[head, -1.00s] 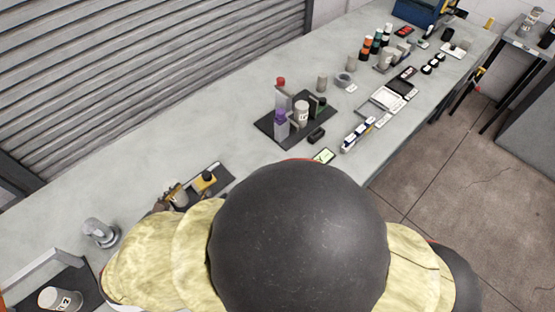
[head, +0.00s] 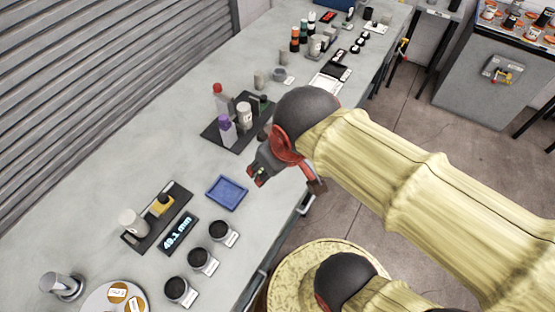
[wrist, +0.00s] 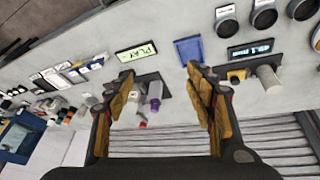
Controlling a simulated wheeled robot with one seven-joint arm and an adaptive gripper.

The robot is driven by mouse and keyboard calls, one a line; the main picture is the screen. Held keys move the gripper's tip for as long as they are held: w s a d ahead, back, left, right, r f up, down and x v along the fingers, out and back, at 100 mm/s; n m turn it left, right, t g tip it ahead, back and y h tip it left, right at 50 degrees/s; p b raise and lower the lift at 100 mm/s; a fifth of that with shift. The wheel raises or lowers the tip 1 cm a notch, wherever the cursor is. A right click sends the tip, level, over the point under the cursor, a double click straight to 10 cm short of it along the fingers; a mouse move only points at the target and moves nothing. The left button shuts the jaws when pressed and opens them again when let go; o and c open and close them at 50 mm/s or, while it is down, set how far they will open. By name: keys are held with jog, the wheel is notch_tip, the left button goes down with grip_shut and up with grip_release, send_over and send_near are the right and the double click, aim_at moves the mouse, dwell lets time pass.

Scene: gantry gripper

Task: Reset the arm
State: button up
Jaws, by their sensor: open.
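My arm (head: 400,180) reaches in from the right in the head view, in a pale yellow padded cover with dark joints. My gripper (head: 256,179) hangs at the front edge of the grey bench, to the right of a blue tray. In the wrist view, my gripper (wrist: 160,74) has its two yellow-padded fingers well apart. Nothing is between the pads; the bench items seen through the gap lie beyond them.
The bench (head: 110,190) holds a blue tray (head: 227,193), a dark display (head: 178,233), several black-topped round pots (head: 203,262) and a black mat with bottles (head: 212,133). A grey cabinet (head: 490,85) stands at right. Bare floor (head: 420,115) lies between.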

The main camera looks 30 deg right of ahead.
jog(key=shift+s+d+r+m+t, duration=0.2)
jog(key=shift+r+m, duration=0.15)
jog(key=shift+m, duration=0.2)
jog(key=shift+s+d+r+m+t, duration=0.2)
jog(key=shift+r+m, duration=0.1)
jog(key=shift+m, duration=0.25)
